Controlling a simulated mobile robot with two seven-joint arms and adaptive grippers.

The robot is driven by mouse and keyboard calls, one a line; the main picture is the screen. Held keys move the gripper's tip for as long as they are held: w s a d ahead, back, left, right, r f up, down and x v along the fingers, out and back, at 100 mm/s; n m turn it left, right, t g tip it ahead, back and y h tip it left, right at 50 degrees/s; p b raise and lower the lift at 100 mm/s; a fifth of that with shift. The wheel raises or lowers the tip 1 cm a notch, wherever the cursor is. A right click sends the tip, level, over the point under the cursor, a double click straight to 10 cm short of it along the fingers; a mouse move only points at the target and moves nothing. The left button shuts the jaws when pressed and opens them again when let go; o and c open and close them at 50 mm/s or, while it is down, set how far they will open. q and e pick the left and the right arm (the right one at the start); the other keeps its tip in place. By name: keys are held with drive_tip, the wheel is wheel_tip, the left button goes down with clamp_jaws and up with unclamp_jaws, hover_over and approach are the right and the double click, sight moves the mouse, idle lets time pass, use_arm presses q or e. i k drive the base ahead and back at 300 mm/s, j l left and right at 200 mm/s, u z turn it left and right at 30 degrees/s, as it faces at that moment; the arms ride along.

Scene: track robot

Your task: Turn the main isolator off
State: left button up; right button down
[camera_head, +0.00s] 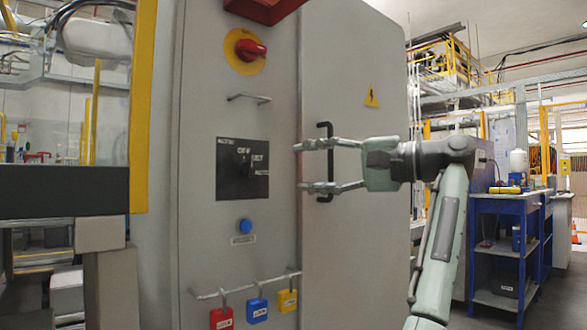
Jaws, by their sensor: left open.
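Below the isolator are a small metal bar (249,98), a black selector panel (229,185) and a blue button (244,226). Red (221,319), blue (257,311) and yellow (287,300) padlocks hang from a low rail. A blue workbench (508,203) stands right.

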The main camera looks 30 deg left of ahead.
sight(248, 50)
drive_tip(key=k, duration=1)
